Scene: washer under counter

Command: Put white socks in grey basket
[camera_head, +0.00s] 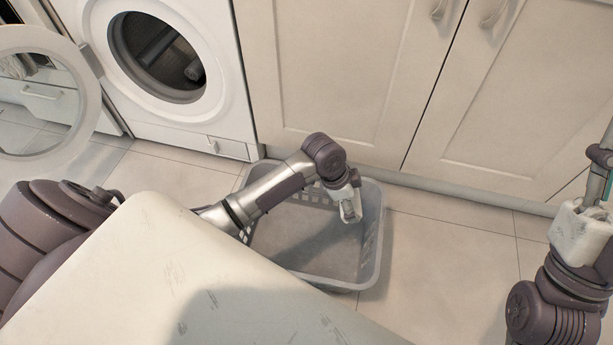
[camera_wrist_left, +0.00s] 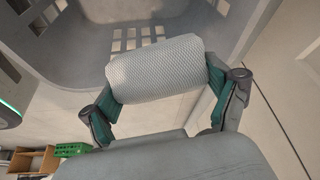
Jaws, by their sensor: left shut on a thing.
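The grey basket (camera_head: 372,235) stands on the floor in front of the cabinets, with slotted sides; no socks show in the part of its inside that I see. My left gripper (camera_head: 351,211) reaches over the basket, pointing down. In the left wrist view it (camera_wrist_left: 165,92) is shut on a rolled white sock bundle (camera_wrist_left: 155,68), one finger at each end. The basket's wall (camera_wrist_left: 205,18) shows behind the bundle. In the head view the bundle is hard to tell from the white gripper. My right gripper (camera_head: 603,165) is partly cut off at the right edge, away from the basket.
A washer (camera_head: 222,95) with its round door (camera_head: 80,95) swung open to the left stands at the back left. Cabinets (camera_head: 340,80) line the wall behind the basket. Tiled floor (camera_head: 440,255) is free right of it. A green crate (camera_wrist_left: 72,149) shows in the left wrist view.

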